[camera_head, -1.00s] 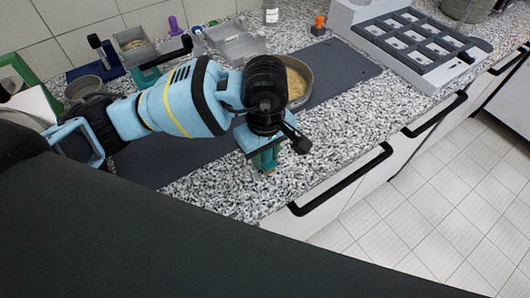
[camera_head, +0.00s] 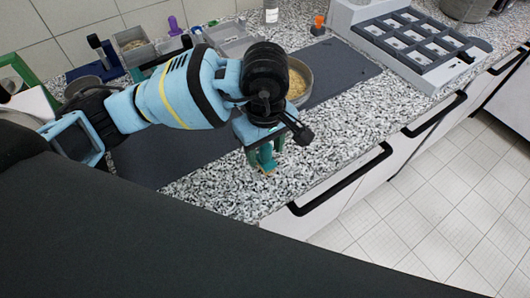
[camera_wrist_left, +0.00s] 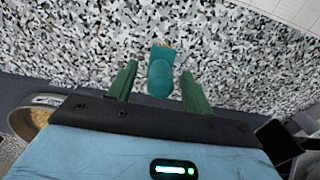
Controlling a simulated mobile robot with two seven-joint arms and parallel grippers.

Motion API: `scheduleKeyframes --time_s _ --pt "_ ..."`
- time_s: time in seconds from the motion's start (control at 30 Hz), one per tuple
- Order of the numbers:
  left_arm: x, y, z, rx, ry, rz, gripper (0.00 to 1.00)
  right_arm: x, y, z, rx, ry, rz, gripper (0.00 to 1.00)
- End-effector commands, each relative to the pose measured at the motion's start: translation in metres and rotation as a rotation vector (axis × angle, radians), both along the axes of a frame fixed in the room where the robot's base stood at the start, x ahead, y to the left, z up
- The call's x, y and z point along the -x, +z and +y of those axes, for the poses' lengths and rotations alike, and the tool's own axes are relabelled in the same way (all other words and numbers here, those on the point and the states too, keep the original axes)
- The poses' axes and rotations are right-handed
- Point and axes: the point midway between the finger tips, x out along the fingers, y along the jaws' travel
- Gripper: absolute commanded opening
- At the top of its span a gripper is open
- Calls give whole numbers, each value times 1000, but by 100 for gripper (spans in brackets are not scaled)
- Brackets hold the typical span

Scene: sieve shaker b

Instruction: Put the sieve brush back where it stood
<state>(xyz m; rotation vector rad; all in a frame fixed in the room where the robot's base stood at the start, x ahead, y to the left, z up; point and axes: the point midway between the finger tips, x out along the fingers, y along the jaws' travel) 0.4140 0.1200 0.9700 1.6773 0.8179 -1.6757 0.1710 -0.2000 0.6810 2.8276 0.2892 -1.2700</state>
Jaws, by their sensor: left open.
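The sieve brush (camera_wrist_left: 160,75) shows in the left wrist view as a rounded teal handle with a small tan end pointing away. It is between the green fingers of my left gripper (camera_wrist_left: 160,88), with a visible gap on each side. In the head view my left gripper (camera_head: 264,158) is low over the speckled counter near its front edge. Its fingers are apart and hide most of the brush there. Whether the brush touches the counter is hard to tell. My right gripper is not in view.
A round sieve pan (camera_head: 309,87) with yellow grains stands just behind the gripper on the dark mat (camera_head: 345,70). A grey rack (camera_head: 420,50) is at the right. Metal trays and small tools stand at the back left. Speckled counter right of the gripper is clear.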

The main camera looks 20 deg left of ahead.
Motion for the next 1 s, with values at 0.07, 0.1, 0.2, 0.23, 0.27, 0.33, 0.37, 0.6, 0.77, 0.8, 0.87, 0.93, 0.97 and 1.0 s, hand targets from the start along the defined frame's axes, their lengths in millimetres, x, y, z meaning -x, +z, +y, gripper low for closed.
scheduleKeyframes --time_s 0.07,0.1,0.2,0.23,0.27,0.33,0.37,0.6,0.77,0.8,0.87,0.93,0.97,1.0 --pt "-1 18 -1 2 -3 -6 50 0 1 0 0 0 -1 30" --pt "-1 26 0 1 -3 -7 50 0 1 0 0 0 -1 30" --pt "-1 47 0 1 -3 -6 50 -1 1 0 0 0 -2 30" --pt "-1 53 0 1 -2 -6 50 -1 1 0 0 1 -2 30" --pt "-1 58 0 1 -3 -5 50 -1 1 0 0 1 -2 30" --pt "0 70 0 1 -2 -4 50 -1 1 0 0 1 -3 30" --pt "0 74 0 1 -1 -3 50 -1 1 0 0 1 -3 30" --pt "0 96 0 1 -2 -1 50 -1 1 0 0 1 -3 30" --pt "0 98 0 1 -2 1 50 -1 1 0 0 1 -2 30" --pt "0 98 0 1 -2 1 50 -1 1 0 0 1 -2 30" --pt "0 98 0 1 -2 1 50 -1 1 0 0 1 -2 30" --pt "0 98 0 1 -2 1 50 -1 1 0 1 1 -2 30" --pt "0 98 0 1 -2 1 50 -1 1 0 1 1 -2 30" --pt "0 98 0 1 -2 1 50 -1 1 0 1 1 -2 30"
